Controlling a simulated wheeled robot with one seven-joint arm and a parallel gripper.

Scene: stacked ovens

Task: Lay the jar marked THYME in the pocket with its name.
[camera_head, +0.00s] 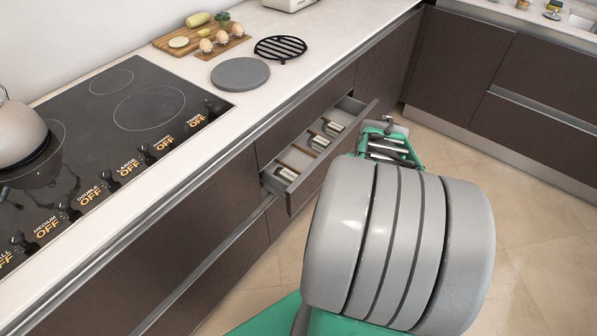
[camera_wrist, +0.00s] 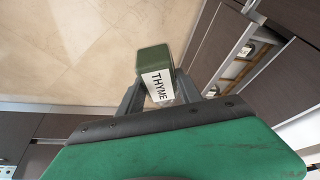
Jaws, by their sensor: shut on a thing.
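The jar marked THYME (camera_wrist: 153,60) has a dark green end and a white label, which I read in the wrist view. My gripper (camera_wrist: 158,92) is shut on it, with one finger on each side. In the head view my gripper (camera_head: 390,145) is just right of the open drawer (camera_head: 267,178), apart from the pockets. My arm hides part of this area, and the held jar is hard to make out there. The drawer is divided into pockets, and several jars lie in it. The pocket names are too small to read.
The drawer stands out from the dark cabinet under the counter (camera_head: 215,112). Tiled floor (camera_head: 530,230) is open at right.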

